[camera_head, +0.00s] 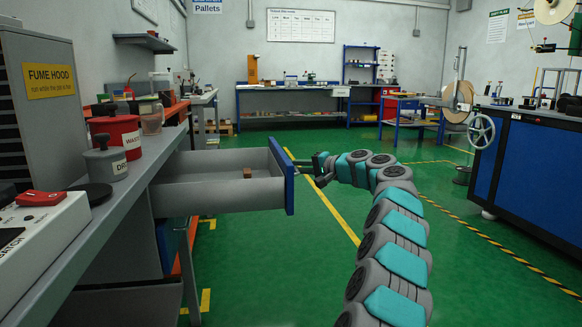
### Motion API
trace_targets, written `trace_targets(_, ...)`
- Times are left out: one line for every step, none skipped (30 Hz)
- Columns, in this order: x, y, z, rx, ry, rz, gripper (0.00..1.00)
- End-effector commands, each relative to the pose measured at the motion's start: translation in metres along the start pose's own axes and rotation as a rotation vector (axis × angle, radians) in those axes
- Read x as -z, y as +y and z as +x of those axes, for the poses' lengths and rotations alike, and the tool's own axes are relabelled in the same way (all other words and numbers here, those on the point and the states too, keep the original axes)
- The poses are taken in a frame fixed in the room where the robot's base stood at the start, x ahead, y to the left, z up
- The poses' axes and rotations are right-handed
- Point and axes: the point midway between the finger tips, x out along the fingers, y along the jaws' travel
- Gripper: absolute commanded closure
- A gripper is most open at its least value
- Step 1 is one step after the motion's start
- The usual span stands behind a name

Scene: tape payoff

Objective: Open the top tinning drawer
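The top tinning drawer (228,194) is a grey tray with a blue front panel (281,173), under the left bench. It stands pulled well out to the right, and its inside shows. A small brown block (247,173) lies in it. My gripper (311,167) is at the outer side of the blue front, at about handle height, with the arm reaching in from the lower right. The handle is small and mixed with the dark fingers. I cannot tell whether the fingers are closed on it or just beside it.
The left bench (140,178) holds a red waste can (116,136), a grey pot (105,160) and a white device (40,235). A blue cabinet (530,167) with a handwheel (481,130) stands at right. The green floor between is clear, with yellow lines.

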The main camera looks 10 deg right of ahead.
Motion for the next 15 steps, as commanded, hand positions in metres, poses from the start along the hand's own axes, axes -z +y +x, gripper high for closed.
trace_targets(-0.0002, 0.0017, 0.0005, -0.002, -0.001, 0.001, 1.0)
trace_targets(-0.0001, 0.0017, 0.0005, -0.002, -0.001, 0.001, 1.0)
trace_targets(-0.0001, 0.0017, 0.0005, -0.002, 0.0, 0.001, 1.0)
trace_targets(-0.0001, 0.0017, 0.0005, -0.002, 0.0, 0.001, 0.85)
trace_targets(-0.0001, 0.0016, 0.0005, -0.002, 0.0, 0.001, 0.82)
trace_targets(0.0, 0.0015, 0.0005, -0.002, 0.0, 0.001, 0.77)
trace_targets(-0.0001, 0.0013, 0.0005, -0.002, 0.0, 0.001, 0.74)
trace_targets(0.0, 0.0013, 0.0005, -0.002, 0.0, 0.001, 0.71)
trace_targets(0.0, 0.001, 0.0004, -0.001, 0.0, 0.001, 0.66)
trace_targets(0.0, 0.001, 0.0004, -0.001, 0.0, 0.001, 0.63)
trace_targets(0.0, 0.0008, 0.0004, -0.001, 0.0, 0.001, 0.59)
trace_targets(0.0, 0.0008, 0.0004, -0.001, 0.0, 0.001, 0.56)
trace_targets(0.0, 0.0006, 0.0004, -0.001, 0.0, 0.0, 0.56)
trace_targets(0.0, 0.0005, 0.0003, -0.001, 0.0, 0.0, 0.56)
trace_targets(0.0001, 0.0004, 0.0003, -0.001, 0.001, 0.0, 0.56)
